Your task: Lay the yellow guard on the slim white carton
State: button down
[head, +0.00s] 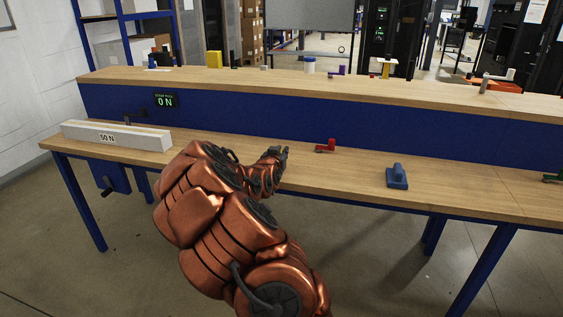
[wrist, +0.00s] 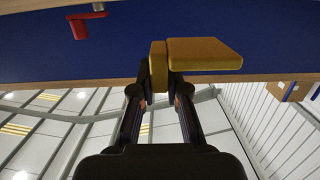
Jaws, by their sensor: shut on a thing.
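The yellow guard (wrist: 205,54) is an L-shaped piece with a flat plate and a short upright flange. In the wrist view its flange stands between the fingertips of my gripper (wrist: 158,90), which is shut on it. The plate sticks out to the right. In the head view my gripper (head: 280,153) is over the lower bench, left of the red part; the guard cannot be made out there. A small flat white piece (head: 158,68) lies at the left of the upper shelf. I cannot tell whether it is the slim white carton.
A long pale block marked 50 N (head: 90,133) lies on the lower bench (head: 450,193) at left. A red part (head: 326,146) and a blue part (head: 397,178) stand right of my gripper.

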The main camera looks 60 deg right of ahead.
jog(key=shift+f, duration=1.75)
jog(key=shift+f, duration=0.15)
jog(key=c, duration=1.2)
grip_release()
jog(key=shift+r, duration=0.2)
jog(key=v, duration=1.2)
jog(key=shift+a+f, duration=0.1)
